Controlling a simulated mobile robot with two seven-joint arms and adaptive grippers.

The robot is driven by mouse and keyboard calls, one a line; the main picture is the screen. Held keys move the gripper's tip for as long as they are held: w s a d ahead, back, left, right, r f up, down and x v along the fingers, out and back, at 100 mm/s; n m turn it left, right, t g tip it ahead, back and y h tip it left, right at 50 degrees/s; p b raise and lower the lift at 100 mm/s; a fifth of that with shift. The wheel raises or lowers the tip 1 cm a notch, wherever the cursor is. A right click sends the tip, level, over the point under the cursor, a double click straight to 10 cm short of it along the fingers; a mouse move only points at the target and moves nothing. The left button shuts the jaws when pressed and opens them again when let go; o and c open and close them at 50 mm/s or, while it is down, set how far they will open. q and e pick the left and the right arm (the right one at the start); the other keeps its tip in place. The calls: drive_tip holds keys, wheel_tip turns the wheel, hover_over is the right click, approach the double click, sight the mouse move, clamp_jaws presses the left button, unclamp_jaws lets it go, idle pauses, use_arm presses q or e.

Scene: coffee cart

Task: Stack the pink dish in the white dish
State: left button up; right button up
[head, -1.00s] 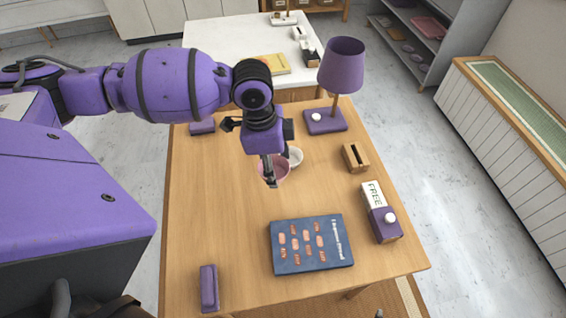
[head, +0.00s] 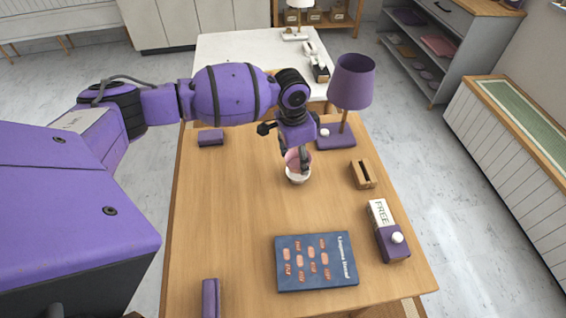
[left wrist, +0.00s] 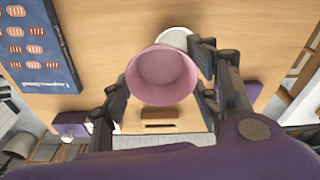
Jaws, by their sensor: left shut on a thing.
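My left gripper (head: 301,163) is shut on the pink dish (head: 291,159), near the far middle of the wooden table. The pink dish (left wrist: 162,80) shows between the two fingers in the left wrist view. The white dish (head: 298,179) shows just below the pink dish in the head view, partly covered by it. In the left wrist view only an edge of the white dish (left wrist: 178,36) shows past the pink rim, so the two are not fully lined up there. I cannot tell whether they touch. My right gripper is not in view.
A purple lamp (head: 351,84) stands beyond the gripper to the right. A slotted wooden block (head: 363,174), a purple-and-white carton (head: 388,232) and a dark blue book (head: 316,263) lie to the right and nearer. The left half of the wooden table (head: 228,215) is mostly clear.

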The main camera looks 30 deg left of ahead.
sight(298, 158)
use_arm(q)
drive_tip(key=w+f, duration=0.2)
drive_tip(key=f, duration=0.1)
drive_tip(key=shift+w+a, duration=0.35)
drive_tip(key=shift+a, duration=0.05)
drive_tip(key=shift+w+f+b, duration=0.15)
drive_tip(key=shift+f+b, duration=0.2)
drive_tip(key=shift+f, duration=1.25)
drive_tip(key=shift+f, duration=0.1)
drive_tip(key=shift+f, duration=0.5)
drive_tip(key=o, duration=1.2)
drive_tip(key=shift+r, duration=0.1)
